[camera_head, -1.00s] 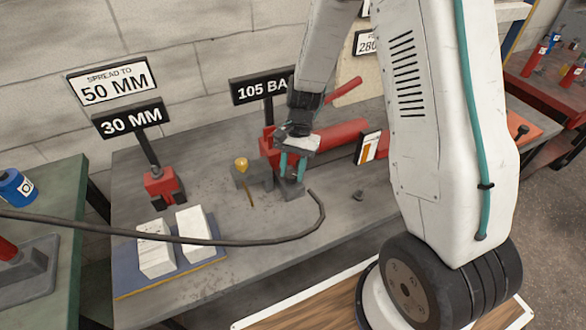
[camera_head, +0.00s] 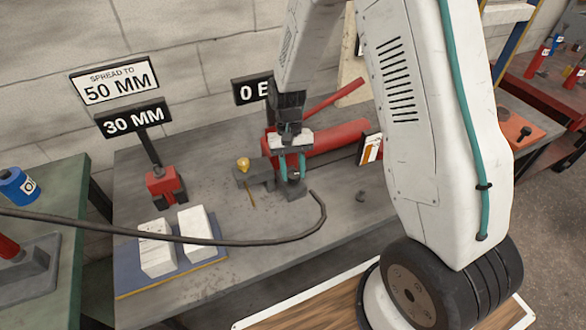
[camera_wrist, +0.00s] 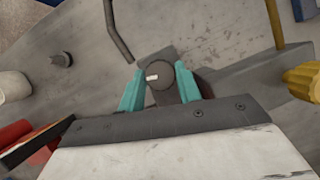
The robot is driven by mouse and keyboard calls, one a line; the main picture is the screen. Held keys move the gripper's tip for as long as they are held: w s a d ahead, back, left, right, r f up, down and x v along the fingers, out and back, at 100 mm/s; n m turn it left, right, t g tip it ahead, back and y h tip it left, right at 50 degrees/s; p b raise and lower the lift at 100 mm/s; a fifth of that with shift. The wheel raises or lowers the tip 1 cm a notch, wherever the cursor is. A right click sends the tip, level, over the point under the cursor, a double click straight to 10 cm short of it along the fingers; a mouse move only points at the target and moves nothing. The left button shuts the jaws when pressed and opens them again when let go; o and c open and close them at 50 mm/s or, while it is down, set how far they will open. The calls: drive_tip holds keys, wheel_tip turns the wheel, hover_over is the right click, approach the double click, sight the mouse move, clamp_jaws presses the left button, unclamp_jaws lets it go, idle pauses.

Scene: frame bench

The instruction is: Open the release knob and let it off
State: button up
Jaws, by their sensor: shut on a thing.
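The release knob (camera_wrist: 158,76) is a dark round knob with a white mark, seen end-on in the wrist view. My gripper (camera_wrist: 160,88) has its teal fingers closed on both sides of it. In the head view my gripper (camera_head: 292,170) points down over a small grey block (camera_head: 293,191) at the front of the red pump (camera_head: 332,137), and its fingers hide the knob. The pressure sign (camera_head: 251,91) shows 0, its right part hidden by my arm. The spread sign (camera_head: 133,117) reads 30 MM above the red spreader (camera_head: 162,186).
A yellow-topped knob (camera_head: 243,165) on a grey block stands just left of my gripper. A black hose (camera_head: 270,240) crosses the bench front. White blocks (camera_head: 157,253) lie on a blue tray (camera_head: 190,276). The red pump lever (camera_head: 335,98) rises behind my gripper.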

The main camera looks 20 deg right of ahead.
sight(298, 173)
idle(0.3)
drive_tip(key=o, duration=1)
drive_tip(key=shift+c, duration=0.2)
drive_tip(key=v, duration=0.7)
drive_tip(key=shift+w+r, duration=0.2)
drive_tip(key=shift+r, duration=0.2)
drive_tip(key=shift+n+g, duration=0.4)
drive_tip(key=shift+g, duration=0.1)
drive_tip(key=s, duration=0.1)
drive_tip(key=s+r, duration=0.1)
drive_tip(key=s, duration=0.1)
drive_tip(key=shift+s+d+r, duration=0.15)
drive_tip(key=shift+s+d, duration=0.1)
drive_tip(key=shift+s, duration=0.15)
drive_tip(key=s+d+r+n+t+h, duration=0.1)
drive_tip(key=s+r+t, duration=0.5)
drive_tip(key=s+r, duration=1.4)
drive_tip(key=shift+s+d+n+t, duration=0.3)
drive_tip(key=shift+s+d+n, duration=0.15)
drive_tip(key=shift+s, duration=0.6)
